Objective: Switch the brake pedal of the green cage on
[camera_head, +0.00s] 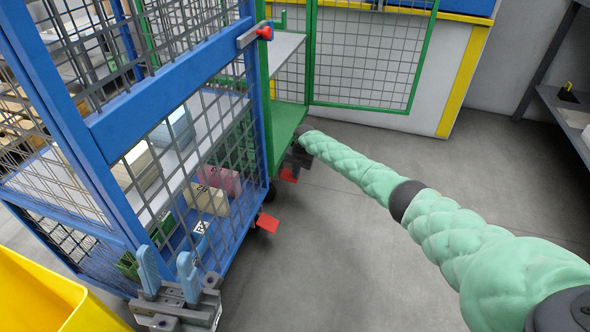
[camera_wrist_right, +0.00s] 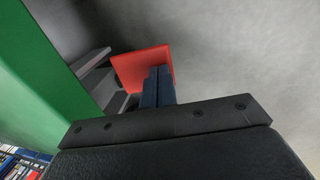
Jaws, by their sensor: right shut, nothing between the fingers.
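The green cage (camera_head: 288,121) stands behind the blue cage, with its mesh door open to the right. Its red brake pedal (camera_head: 289,175) sits low at its near right corner and also shows in the right wrist view as a tilted red plate (camera_wrist_right: 140,64). My right gripper (camera_head: 297,163) is down beside the corner. In the wrist view its shut, empty fingers (camera_wrist_right: 159,78) overlap the pedal; whether they touch it I cannot tell. My left gripper (camera_head: 167,268) is open and empty at the bottom, in front of the blue cage.
The blue cage (camera_head: 160,90) fills the left, with boxes inside, a red latch and its own red pedal (camera_head: 267,222). A yellow bin (camera_head: 40,295) is at the bottom left. A shelf (camera_head: 565,115) stands at the right. The grey floor between is free.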

